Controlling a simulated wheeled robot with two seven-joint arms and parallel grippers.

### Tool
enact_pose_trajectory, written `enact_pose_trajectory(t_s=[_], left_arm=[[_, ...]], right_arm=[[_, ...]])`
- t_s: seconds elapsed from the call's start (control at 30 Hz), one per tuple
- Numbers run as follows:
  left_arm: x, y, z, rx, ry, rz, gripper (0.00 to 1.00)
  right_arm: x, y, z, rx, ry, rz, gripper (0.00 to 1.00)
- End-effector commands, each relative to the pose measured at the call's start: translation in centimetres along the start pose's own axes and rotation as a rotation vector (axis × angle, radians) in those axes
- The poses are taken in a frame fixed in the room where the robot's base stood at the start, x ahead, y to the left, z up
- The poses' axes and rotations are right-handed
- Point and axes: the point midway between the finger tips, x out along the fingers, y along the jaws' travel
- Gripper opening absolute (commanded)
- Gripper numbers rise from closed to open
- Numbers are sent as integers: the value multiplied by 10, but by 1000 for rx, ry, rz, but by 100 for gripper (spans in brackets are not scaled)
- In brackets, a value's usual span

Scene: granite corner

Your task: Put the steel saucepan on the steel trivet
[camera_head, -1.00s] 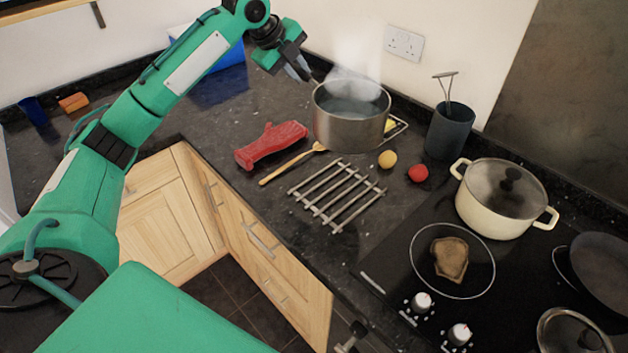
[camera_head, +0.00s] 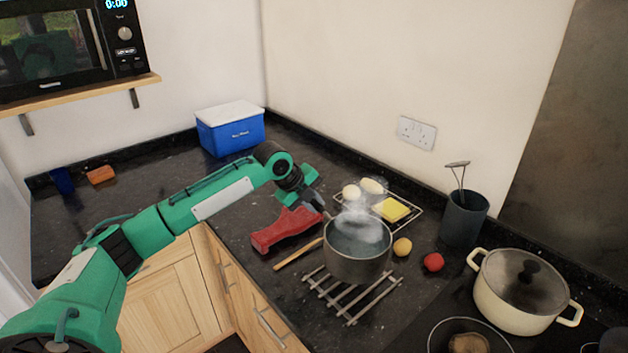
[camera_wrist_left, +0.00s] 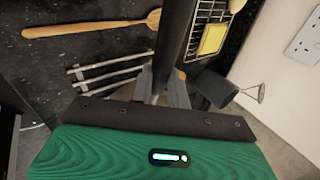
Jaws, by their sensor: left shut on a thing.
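The steel saucepan (camera_head: 357,262) is upright and steaming, with liquid inside. It is over the back part of the steel trivet (camera_head: 348,303), whose front bars stick out below it; I cannot tell whether it touches them. My left gripper (camera_head: 318,207) is at the saucepan's back left and is shut on its handle, which the gripper mostly hides. In the left wrist view a dark bar, likely the handle (camera_wrist_left: 176,35), runs up from between the fingers (camera_wrist_left: 163,88). Trivet bars (camera_wrist_left: 105,72) show to its left there. My right gripper is not in view.
A red oven mitt (camera_head: 285,230) and wooden spoon (camera_head: 297,254) lie left of the saucepan.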

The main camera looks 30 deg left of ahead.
Motion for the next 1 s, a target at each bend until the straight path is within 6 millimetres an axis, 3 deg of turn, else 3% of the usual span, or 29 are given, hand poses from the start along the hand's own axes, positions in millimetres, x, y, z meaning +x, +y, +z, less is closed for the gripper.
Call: enact_pose_trajectory(t_s=[0.33,0.7,0.9,0.93,1.0], left_arm=[[22,13,0,-3,2,-8,0],[54,35,1,-4,2,-8,0],[56,36,1,-2,1,-8,0],[59,40,1,0,0,0,19],[59,40,1,0,0,0,32]], right_arm=[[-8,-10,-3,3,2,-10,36],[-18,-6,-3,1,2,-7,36],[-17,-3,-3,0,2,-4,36],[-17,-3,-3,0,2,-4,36],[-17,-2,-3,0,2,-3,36]])
